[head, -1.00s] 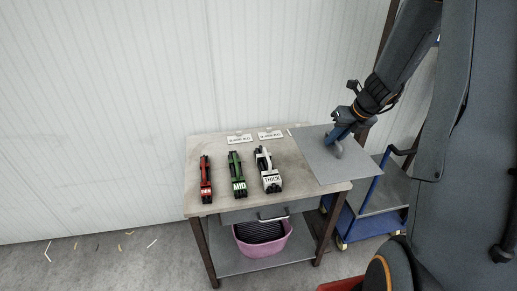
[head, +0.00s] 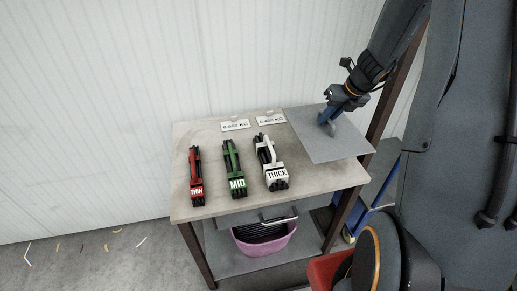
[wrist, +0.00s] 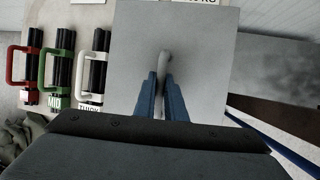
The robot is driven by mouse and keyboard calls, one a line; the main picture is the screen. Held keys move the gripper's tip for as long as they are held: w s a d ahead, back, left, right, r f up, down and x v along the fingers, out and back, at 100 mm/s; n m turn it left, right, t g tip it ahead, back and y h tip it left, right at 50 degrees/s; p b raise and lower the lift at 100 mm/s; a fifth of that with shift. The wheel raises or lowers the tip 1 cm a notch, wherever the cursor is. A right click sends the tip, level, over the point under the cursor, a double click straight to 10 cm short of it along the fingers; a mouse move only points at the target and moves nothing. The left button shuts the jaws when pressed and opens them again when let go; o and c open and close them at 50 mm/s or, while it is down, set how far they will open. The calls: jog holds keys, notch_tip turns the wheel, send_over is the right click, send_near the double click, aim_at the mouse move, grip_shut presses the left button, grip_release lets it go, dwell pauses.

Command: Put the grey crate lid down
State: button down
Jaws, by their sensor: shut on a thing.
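The grey crate lid (head: 338,146) is a flat square sheet with a light grey handle at its middle. In the head view it is at the right end of the table (head: 205,139), over the tabletop; whether it touches the top I cannot tell. My gripper (head: 328,119) is above it, its blue fingers shut on the handle. In the wrist view the lid (wrist: 205,35) fills the middle, and the handle (wrist: 163,65) stands between the blue fingers (wrist: 162,92). The lid hides the table part under it.
Red THIN (head: 196,172), green MID (head: 233,168) and white THICK (head: 274,172) rod bundles stand left of the lid. Two weight cards (head: 235,125) lie behind them. A pink basket (head: 265,240) is on the lower shelf. A blue cart (head: 378,200) is at the right.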

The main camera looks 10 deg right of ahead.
jog(key=shift+b+x, duration=0.3)
jog(key=shift+x, duration=0.55)
notch_tip(320, 180, down, 9)
jog(key=shift+d+f, duration=0.15)
jog(key=shift+f, duration=0.05)
jog(key=shift+f+b, duration=0.1)
jog(key=shift+b, duration=0.3)
jog(key=c, duration=1.8)
grip_release()
